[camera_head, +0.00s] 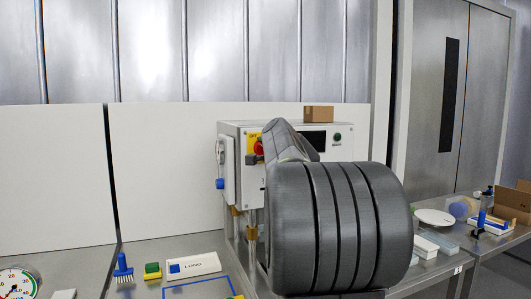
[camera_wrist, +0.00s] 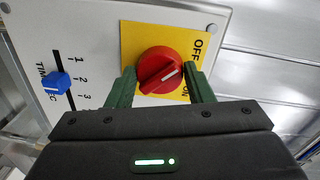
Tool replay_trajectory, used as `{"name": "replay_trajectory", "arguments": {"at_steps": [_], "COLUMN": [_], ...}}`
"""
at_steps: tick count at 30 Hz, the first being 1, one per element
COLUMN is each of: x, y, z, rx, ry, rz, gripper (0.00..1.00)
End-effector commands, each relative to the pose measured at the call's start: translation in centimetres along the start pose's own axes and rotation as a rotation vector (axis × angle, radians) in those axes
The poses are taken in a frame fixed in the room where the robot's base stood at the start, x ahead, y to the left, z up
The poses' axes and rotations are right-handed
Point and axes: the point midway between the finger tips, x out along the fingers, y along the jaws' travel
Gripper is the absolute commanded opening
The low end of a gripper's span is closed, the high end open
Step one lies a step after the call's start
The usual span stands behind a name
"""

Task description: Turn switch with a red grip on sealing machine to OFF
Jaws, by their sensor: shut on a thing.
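The sealing machine (camera_head: 230,135) is a pale box on the metal bench. Its switch has a red grip (camera_wrist: 160,70) on a yellow plate (camera_wrist: 140,35) marked OFF and ON. In the head view the red grip (camera_head: 259,147) is partly hidden by my arm. My gripper (camera_wrist: 160,76) is shut on the red grip, with one green finger on each side. The white mark on the grip points right in the wrist view, between the two words; I cannot tell exactly which setting it meets.
A blue TIME knob (camera_wrist: 57,83) sits beside the yellow plate. A small cardboard box (camera_head: 318,114) stands on top of the machine. A blue brush (camera_head: 123,268), a sponge (camera_head: 152,271) and a white LONG block (camera_head: 193,266) lie on the bench to the left.

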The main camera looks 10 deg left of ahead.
Motion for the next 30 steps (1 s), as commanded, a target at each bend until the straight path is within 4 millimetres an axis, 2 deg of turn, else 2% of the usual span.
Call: {"name": "replay_trajectory", "arguments": {"at_steps": [12,13,16,25,30], "x": [0.0,0.0,0.0,-0.1,-1.6], "y": [0.1,0.1,0.1,0.0,0.0], "z": [0.0,0.0,0.0,0.0,0.0], "rx": [-0.008,-0.008,-0.007,-0.006,-0.007], "ry": [-0.001,-0.001,-0.001,0.0,0.002], "rz": [0.002,0.002,0.002,0.001,-0.002], "gripper": [0.24,0.51,0.69,0.69,0.69]}}
